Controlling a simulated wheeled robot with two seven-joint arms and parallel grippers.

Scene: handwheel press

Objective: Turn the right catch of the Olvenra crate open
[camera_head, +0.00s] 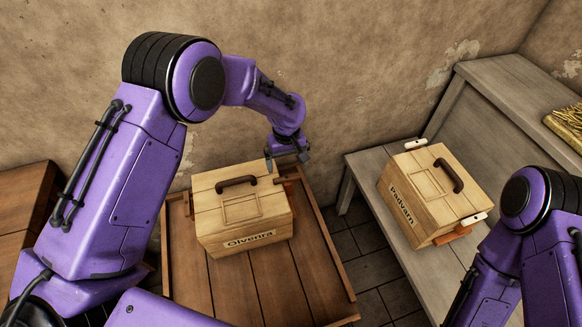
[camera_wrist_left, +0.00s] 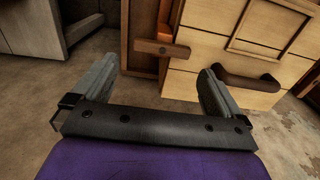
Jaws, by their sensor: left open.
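The Olvenra crate (camera_head: 222,216) is a pale wooden box with a dark handle on its lid and a name label on its front. Its right catch (camera_head: 292,176) is a brown bar at the right side, partly hidden by my left gripper (camera_head: 287,158). My left gripper (camera_wrist_left: 158,78) is open. The catch appears between and beyond its fingers, with no visible contact. My right gripper is out of view.
The Olvenra crate stands on a brown wooden table (camera_head: 322,272) with raised edges. The Padvarn crate (camera_head: 418,186) stands on a grey bench (camera_head: 366,172) to the right. A tiled floor gap (camera_head: 372,270) separates them. A wall stands close behind.

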